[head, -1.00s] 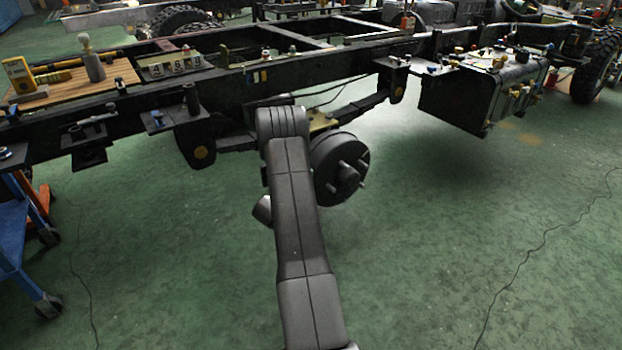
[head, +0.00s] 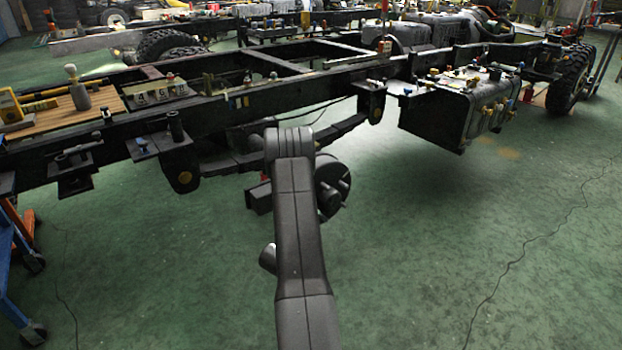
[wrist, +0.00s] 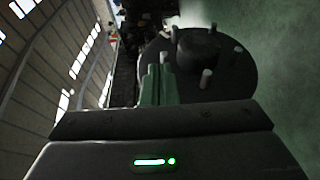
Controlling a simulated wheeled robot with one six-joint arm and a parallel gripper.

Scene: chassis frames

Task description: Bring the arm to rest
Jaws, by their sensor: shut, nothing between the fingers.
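My arm (head: 296,220) reaches forward from the bottom middle of the head view, its upper joint in front of the truck chassis. My gripper (wrist: 157,84) shows in the wrist view, its two greenish fingers together with nothing visible between them. In the head view the gripper is hidden behind the arm. A round dark wheel hub with studs (wrist: 205,62) lies beyond the fingers in the wrist view. The same hub (head: 334,186) shows just right of my arm in the head view. I cannot tell the gap between fingers and hub.
The long black chassis rail (head: 240,104) crosses ahead, with a wooden board (head: 60,113) at left and a dark tank (head: 455,110) at right. A blue cart (head: 12,275) stands at the left edge.

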